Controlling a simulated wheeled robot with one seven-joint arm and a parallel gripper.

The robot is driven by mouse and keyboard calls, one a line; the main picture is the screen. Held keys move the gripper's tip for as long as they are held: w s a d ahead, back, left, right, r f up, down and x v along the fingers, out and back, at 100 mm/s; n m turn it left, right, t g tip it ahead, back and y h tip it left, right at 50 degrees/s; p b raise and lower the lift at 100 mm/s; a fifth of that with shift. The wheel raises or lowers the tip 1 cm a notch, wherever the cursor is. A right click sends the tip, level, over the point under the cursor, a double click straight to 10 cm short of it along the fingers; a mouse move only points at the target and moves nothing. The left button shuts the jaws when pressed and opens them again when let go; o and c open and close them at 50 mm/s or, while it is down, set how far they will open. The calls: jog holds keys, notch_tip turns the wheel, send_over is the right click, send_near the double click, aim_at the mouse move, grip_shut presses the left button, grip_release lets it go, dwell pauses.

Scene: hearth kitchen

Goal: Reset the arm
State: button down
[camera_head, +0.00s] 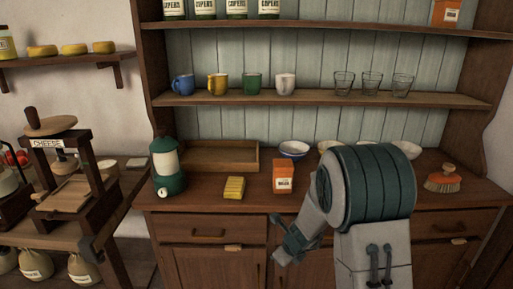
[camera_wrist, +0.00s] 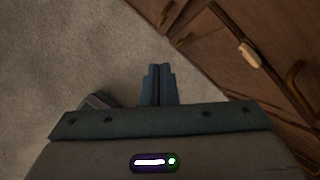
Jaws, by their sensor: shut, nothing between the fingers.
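My gripper (camera_wrist: 159,70) is shut and empty in the wrist view, its two fingers together over the pale floor (camera_wrist: 80,50). In the head view my arm is bent in front of the wooden dresser (camera_head: 205,260), with its hand low, just below the counter edge. The gripper's fingertips are hard to make out in that view. The arm hides part of the counter and the dresser front.
On the counter stand a green-and-white canister (camera_head: 167,168), a wooden tray (camera_head: 220,157), a yellow sponge-like block (camera_head: 234,187), an orange box (camera_head: 284,176), several bowls (camera_head: 294,149) and a brush (camera_head: 443,180). Mugs and glasses line the shelf (camera_head: 320,99). A cheese press (camera_head: 70,180) stands left.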

jog(key=s+r+n+p, duration=0.2)
jog(key=s+r+n, duration=0.9)
jog(key=r+n, duration=0.3)
jog(key=s+d+r+n+g+h+p, duration=0.1)
jog(key=s+d+r+n, duration=0.2)
jog(key=s+n, duration=0.3)
jog(key=s+d+r+n+h+p, duration=0.1)
jog(key=s+d+r+n, duration=0.2)
jog(key=s+r+n, duration=0.3)
jog(key=s, duration=0.3)
jog(key=shift+d+n+g+h+p, duration=0.3)
jog(key=shift+d+g+p, duration=0.05)
jog(key=shift+d+g, duration=0.05)
jog(key=shift+w, duration=0.1)
